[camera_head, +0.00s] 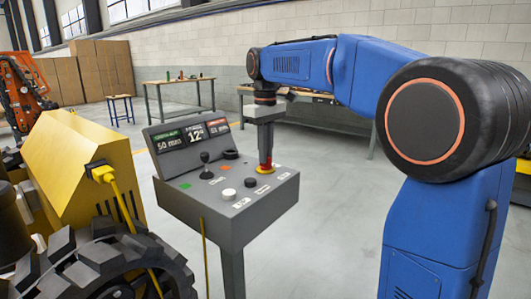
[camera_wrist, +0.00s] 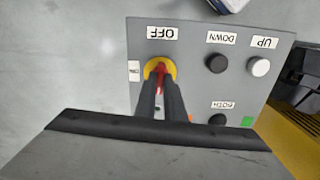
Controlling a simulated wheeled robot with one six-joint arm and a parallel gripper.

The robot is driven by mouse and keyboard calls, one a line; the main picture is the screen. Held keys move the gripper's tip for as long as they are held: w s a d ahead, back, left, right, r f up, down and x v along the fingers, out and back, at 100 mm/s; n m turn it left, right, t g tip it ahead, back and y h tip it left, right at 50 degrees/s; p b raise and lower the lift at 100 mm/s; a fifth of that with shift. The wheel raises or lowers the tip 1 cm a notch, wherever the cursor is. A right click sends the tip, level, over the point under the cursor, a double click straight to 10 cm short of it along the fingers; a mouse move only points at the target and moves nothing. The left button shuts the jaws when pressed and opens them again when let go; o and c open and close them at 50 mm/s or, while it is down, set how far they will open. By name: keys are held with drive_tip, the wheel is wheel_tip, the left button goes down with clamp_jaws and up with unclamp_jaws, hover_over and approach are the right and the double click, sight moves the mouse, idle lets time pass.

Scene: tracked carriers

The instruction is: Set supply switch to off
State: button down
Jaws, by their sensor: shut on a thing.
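The supply switch is a red handle on a yellow round plate (camera_head: 264,170) at the far right of a grey control box (camera_head: 235,225). In the wrist view the yellow plate (camera_wrist: 173,67) sits between an OFF label (camera_wrist: 162,32) above and a small label, seemingly ON, (camera_wrist: 134,70) to its left. My gripper (camera_head: 265,163) points down over the switch and is shut on the red handle. In the wrist view its two dark fingers (camera_wrist: 160,84) stand on either side of the red handle and hide much of it, so its exact angle is hard to tell.
A white UP button (camera_head: 229,194) and a black DOWN button (camera_head: 250,182) sit close by. A joystick (camera_head: 206,165) and a display panel (camera_head: 190,136) stand behind. A yellow tracked machine (camera_head: 85,160) with a cable is at left.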

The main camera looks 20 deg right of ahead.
drive_tip(key=shift+n, duration=0.5)
drive_tip(key=c, duration=1.8)
unclamp_jaws()
drive_tip(key=shift+c, duration=0.2)
drive_tip(key=shift+r, duration=0.1)
wheel_tip(320, 180, up, 17)
drive_tip(key=shift+r, duration=0.15)
drive_tip(key=shift+s, duration=0.1)
